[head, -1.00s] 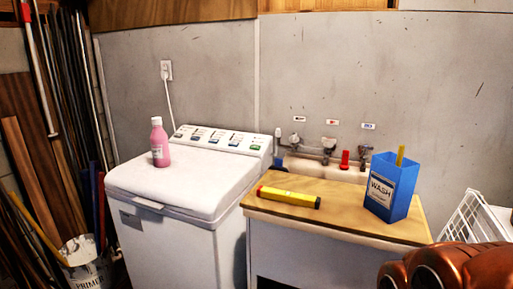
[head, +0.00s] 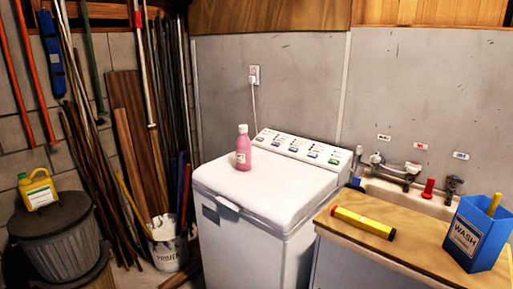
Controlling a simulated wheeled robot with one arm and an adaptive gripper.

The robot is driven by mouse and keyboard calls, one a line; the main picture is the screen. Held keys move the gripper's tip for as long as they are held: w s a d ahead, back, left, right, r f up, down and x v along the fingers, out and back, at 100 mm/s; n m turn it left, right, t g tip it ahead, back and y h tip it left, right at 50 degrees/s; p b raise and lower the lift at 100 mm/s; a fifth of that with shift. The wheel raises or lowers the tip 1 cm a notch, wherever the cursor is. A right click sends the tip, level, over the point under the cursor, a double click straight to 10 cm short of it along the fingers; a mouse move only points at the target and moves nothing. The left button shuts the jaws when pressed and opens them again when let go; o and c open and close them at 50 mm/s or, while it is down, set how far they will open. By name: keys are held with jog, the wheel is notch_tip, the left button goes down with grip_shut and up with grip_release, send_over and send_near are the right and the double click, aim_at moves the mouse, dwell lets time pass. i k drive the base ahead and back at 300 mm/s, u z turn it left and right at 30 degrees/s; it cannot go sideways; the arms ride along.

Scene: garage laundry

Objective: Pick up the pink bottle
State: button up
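The pink bottle (head: 243,149) has a white cap and stands upright on the lid of the white washing machine (head: 262,188), near the lid's back left part. Nothing touches it. My gripper is not in view in the head view now, so I cannot see its state.
A wooden counter (head: 415,250) with a yellow tube (head: 363,222), a blue wash box (head: 478,234) and a sink with taps is at the right. A primer bucket (head: 167,243), leaning poles and planks, and a dark bin (head: 62,243) with a yellow jug (head: 38,190) are at the left.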

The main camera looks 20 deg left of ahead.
aim_at(243, 143)
jog(key=u, duration=0.95)
jog(key=i, duration=0.85)
jog(key=u, duration=0.8)
jog(key=i, duration=0.85)
jog(key=z, duration=0.15)
